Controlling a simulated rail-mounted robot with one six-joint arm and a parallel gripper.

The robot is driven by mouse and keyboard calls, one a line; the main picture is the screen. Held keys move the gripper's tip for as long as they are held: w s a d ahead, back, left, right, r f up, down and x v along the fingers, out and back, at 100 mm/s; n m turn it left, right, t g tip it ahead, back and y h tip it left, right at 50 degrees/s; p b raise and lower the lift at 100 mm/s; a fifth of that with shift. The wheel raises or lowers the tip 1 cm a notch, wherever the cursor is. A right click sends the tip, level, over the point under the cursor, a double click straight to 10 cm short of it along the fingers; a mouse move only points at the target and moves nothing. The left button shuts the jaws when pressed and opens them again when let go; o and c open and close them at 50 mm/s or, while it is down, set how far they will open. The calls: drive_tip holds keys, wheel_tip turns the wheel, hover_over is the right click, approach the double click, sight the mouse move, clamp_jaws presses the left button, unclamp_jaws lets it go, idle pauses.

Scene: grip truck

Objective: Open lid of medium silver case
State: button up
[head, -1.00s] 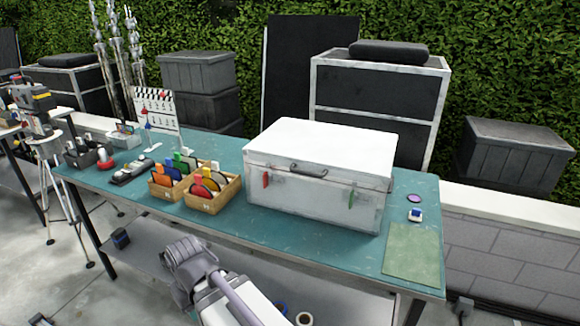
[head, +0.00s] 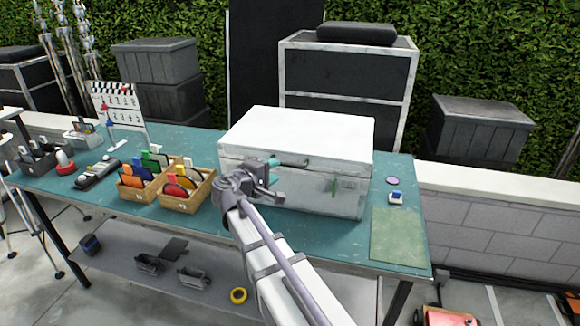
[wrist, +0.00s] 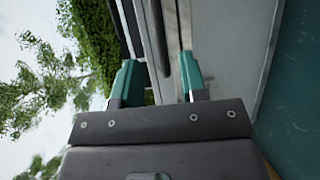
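The silver case (head: 345,200) stands on the teal table with its white-topped lid (head: 300,128) down. A dark handle (head: 293,163) and a green tag (head: 334,187) show on its front; the red tag at the front left is hidden behind my gripper. My gripper (head: 273,175) is at the left part of the case's front, near the handle and lid seam. In the wrist view my gripper (wrist: 158,80) has its two teal fingers apart, with the grey case edge (wrist: 160,40) beyond and partly between them. I cannot tell whether they touch it.
Two wooden boxes (head: 185,200) with coloured items stand left of the case. A green mat (head: 398,236), a small blue-white item (head: 396,198) and a purple disc (head: 393,180) lie to its right. A large black-and-white case (head: 345,75) stands behind the table.

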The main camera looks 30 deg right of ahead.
sight(286, 165)
drive_tip(key=b+x, duration=0.1)
drive_tip(key=x, duration=0.6)
drive_tip(key=shift+c, duration=0.5)
clamp_jaws()
